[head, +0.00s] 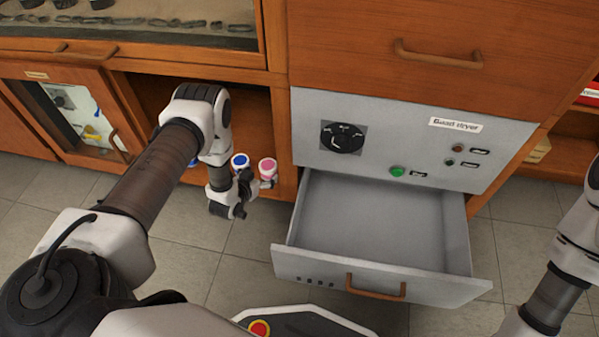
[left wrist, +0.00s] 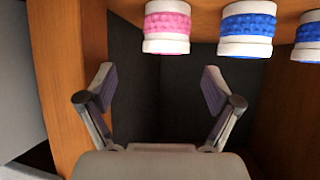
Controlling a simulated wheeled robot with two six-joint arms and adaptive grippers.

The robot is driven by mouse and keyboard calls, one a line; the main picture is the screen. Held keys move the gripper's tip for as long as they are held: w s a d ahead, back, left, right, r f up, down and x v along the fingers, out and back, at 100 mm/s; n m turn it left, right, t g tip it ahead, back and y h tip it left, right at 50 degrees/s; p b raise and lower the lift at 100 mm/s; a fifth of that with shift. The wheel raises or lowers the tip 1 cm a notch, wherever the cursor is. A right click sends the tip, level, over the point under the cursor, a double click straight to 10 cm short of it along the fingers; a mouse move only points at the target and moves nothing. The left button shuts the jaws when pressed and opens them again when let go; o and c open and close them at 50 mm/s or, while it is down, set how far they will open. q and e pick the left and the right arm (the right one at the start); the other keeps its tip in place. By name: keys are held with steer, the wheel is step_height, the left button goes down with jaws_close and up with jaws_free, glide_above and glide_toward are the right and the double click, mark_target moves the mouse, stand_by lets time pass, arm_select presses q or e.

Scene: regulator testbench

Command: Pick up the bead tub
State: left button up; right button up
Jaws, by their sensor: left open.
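Several small tubs with white lids and coloured bands stand in the open cubby left of the drawer unit. A pink tub (head: 267,166) and a blue tub (head: 240,160) show there, with another blue one (head: 193,163) partly hidden by my arm. In the left wrist view, the pink tub (left wrist: 167,27), a blue tub (left wrist: 247,28) and a second blue tub (left wrist: 308,37) line the top. I cannot tell which is the bead tub. My left gripper (head: 256,192) is open and empty beside the pink tub, its fingers (left wrist: 157,88) apart. My right gripper is out of view.
A grey drawer (head: 385,225) stands pulled out and empty below the dryer's control panel (head: 400,140). The cubby's wooden side post (left wrist: 82,80) is close to my left gripper. A glass-fronted door (head: 75,115) is at the left.

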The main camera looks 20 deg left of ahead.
mark_target(267, 166)
arm_select(q)
steer(key=b+x, duration=0.1)
steer(key=x, duration=0.1)
steer(key=b+x, duration=0.3)
steer(key=x, duration=0.1)
steer(key=shift+w+a+f+b, duration=0.2)
steer(key=shift+a+b, duration=0.1)
steer(key=shift+a, duration=0.1)
steer(key=shift+w+f, duration=0.1)
steer(key=shift+w, duration=0.3)
steer(key=shift+r, duration=0.2)
steer(key=c, duration=1.3)
